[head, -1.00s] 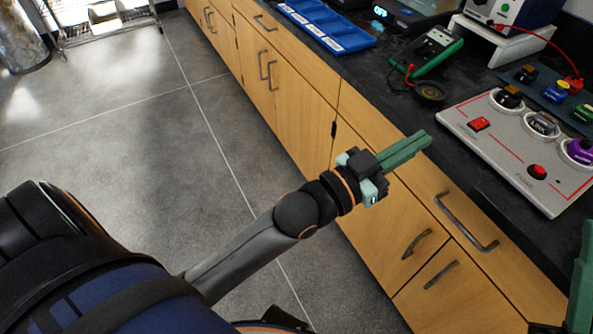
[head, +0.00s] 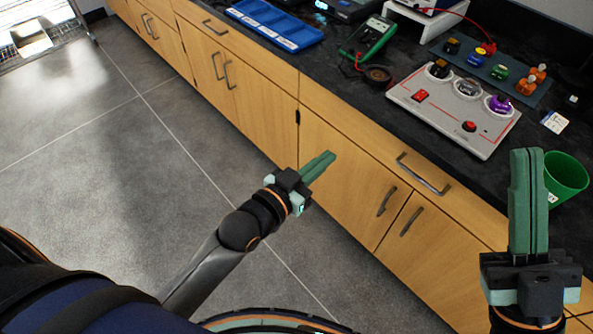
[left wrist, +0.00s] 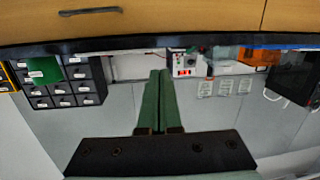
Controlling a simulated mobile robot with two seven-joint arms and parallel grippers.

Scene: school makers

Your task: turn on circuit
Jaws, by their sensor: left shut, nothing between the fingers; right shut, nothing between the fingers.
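The circuit board (head: 440,122) is a light grey panel with red lines, lying on the dark counter at the upper right of the head view. It has a red rocker switch (head: 420,95), a red round button (head: 469,126) and several round sockets, one with a purple piece (head: 500,103). My left gripper (head: 326,161) is shut and empty in front of the cabinet doors, apart from the board; its fingers also show in the left wrist view (left wrist: 160,100). My right gripper (head: 528,165) is shut and empty, upright, right of the board and in front of a green cup.
The green cup (head: 566,177) stands near the counter edge. A multimeter (head: 368,38), a blue tray (head: 275,24) and a dark strip with coloured parts (head: 500,68) lie behind. Wooden drawers (head: 400,172) front the counter. The floor at left is clear.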

